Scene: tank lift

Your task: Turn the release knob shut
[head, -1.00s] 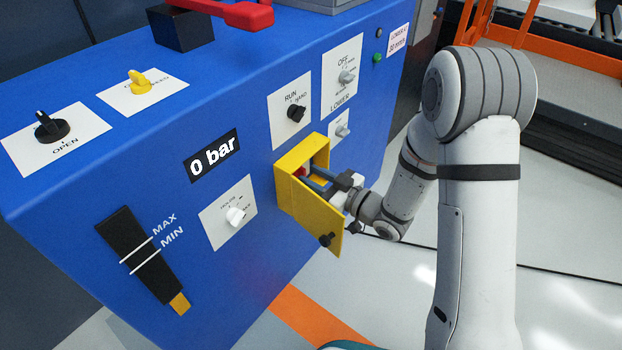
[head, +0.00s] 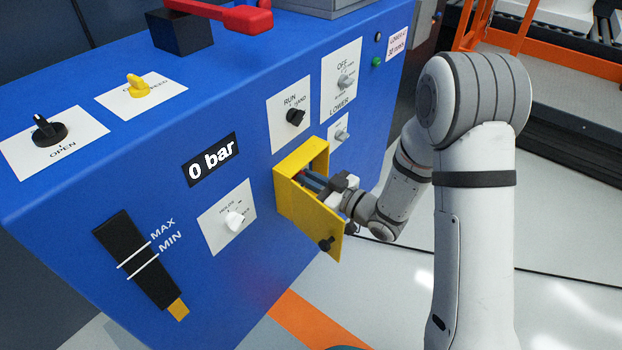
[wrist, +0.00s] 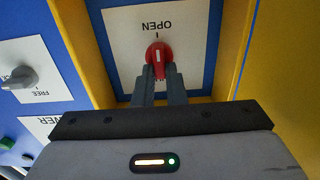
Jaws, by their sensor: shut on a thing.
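The red release knob (wrist: 160,54) sits on a white plate (wrist: 120,50) inside a yellow box (head: 308,205) on the blue cabinet. The plate reads OPEN, upside down in the wrist view. The knob's white line stands upright in that view, in line with the word. My gripper (wrist: 160,76) is shut on the knob, its two fingers close together at its lower part. In the head view my gripper (head: 313,181) reaches into the box from the right, and the knob is hidden there.
The yellow box's walls stand close around my fingers. Its open flap carries a black knob (head: 326,243). The display (head: 211,159) reads 0 bar.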

